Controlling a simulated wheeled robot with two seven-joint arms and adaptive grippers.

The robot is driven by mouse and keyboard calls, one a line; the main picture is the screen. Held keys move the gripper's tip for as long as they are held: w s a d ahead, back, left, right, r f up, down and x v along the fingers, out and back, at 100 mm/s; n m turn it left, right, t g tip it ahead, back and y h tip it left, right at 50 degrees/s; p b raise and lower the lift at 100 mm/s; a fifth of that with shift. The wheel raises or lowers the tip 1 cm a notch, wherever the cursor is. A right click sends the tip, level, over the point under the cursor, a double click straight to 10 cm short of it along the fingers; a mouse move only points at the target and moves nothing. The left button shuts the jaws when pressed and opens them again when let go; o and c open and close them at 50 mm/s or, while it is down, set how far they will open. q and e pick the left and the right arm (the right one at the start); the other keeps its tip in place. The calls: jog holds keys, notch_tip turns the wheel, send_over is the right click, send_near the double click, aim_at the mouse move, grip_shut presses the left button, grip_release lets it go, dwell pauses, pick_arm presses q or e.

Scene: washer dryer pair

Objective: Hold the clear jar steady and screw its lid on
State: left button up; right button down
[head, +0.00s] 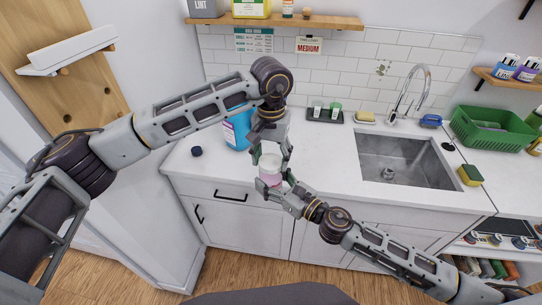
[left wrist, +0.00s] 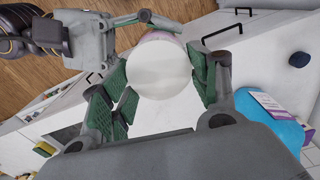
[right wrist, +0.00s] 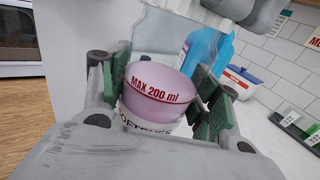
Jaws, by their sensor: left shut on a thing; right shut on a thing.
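The clear jar (head: 270,180) is upright in front of the counter edge, with pink-purple contents. The right wrist view shows the jar (right wrist: 158,85) with "MAX 200 ml" in red and a white label below. My right gripper (head: 281,187) is shut around its side. The white round lid (left wrist: 160,68) is between the fingers of my left gripper (left wrist: 158,85), which is shut on it from above. The lid's ridged rim (right wrist: 190,8) shows at the top of the right wrist view. Whether its thread meets the jar is hidden.
A blue bottle (head: 237,130) stands on the counter (head: 320,155) just behind the grippers. A small dark cap (head: 197,151) lies to its left. A sink (head: 405,160) and a green basket (head: 490,130) are to the right. Cabinet fronts (head: 235,225) lie below.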

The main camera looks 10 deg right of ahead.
pick_arm(q)
jog(key=m, duration=0.6)
jog(key=shift+m, duration=0.4)
jog(key=o, duration=0.7)
jog(key=shift+r, duration=0.1)
jog(key=shift+s+r, duration=0.1)
jog(key=shift+r, duration=2.05)
jog(key=shift+r, duration=0.1)
jog(key=shift+c, duration=0.3)
